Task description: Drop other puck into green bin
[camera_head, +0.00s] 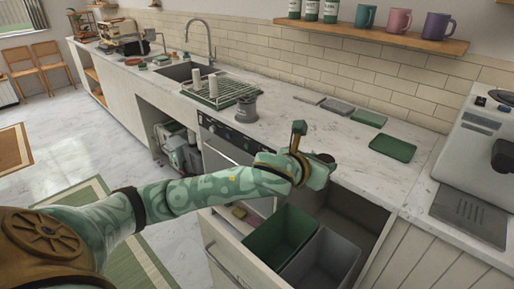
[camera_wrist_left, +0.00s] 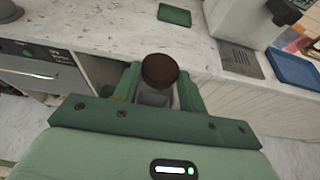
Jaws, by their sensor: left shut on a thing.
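My left gripper (camera_head: 321,166) is shut on a dark brown round puck (camera_head: 324,158). In the left wrist view the puck (camera_wrist_left: 160,70) sits between the two green fingers of the gripper (camera_wrist_left: 160,82). The green bin (camera_head: 279,233) stands open in a pulled-out drawer, next to a grey bin (camera_head: 322,262). The gripper is above the drawer's back part, behind and to the right of the green bin's rim in the head view. The insides of both bins are only partly visible. My right gripper is not in view.
The marble counter (camera_head: 270,138) runs behind the drawer. A grey machine (camera_head: 480,140) stands at the right. A shelf (camera_head: 375,38) with mugs hangs above.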

